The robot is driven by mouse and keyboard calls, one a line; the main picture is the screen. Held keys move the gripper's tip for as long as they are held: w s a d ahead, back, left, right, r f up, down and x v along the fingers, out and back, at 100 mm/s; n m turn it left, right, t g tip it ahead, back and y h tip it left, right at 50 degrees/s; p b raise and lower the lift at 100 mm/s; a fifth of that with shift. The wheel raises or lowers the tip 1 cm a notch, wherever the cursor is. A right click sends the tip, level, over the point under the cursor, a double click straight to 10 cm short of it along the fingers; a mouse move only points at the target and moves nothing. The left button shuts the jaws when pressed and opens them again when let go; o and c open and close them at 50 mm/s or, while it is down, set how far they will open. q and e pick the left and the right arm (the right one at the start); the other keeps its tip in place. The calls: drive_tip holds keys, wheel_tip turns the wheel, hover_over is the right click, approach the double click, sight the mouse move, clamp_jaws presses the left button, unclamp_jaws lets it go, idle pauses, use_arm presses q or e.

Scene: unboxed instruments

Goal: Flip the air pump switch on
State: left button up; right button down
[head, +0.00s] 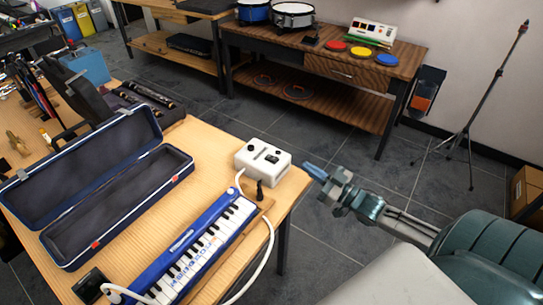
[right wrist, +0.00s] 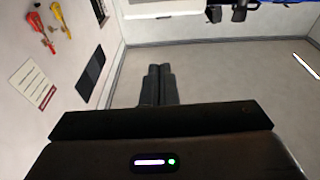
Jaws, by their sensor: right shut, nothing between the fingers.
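The air pump (head: 263,161) is a small white box near the right edge of the wooden table in the head view. Small dark controls show on its top; which way the switch sits is too small to tell. A white hose runs from it. My right gripper (head: 314,171) is just right of the pump, apart from it, beyond the table's edge. Its fingers are together and empty, as the right wrist view (right wrist: 158,85) also shows. The pump is not visible in the right wrist view. My left gripper is not in view.
A blue melodica (head: 193,255) lies in front of the pump, with the white hose looping beside it. An open dark blue case (head: 113,205) lies to the left. A tripod stand (head: 470,140) and a workbench (head: 320,55) with drums stand behind. Floor is clear between.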

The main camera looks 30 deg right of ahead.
sight(281, 164)
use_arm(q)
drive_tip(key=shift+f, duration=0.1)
use_arm(e)
drive_tip(key=shift+a+r+y, duration=0.35)
drive_tip(key=shift+r+y, duration=0.05)
drive_tip(key=shift+r, duration=0.15)
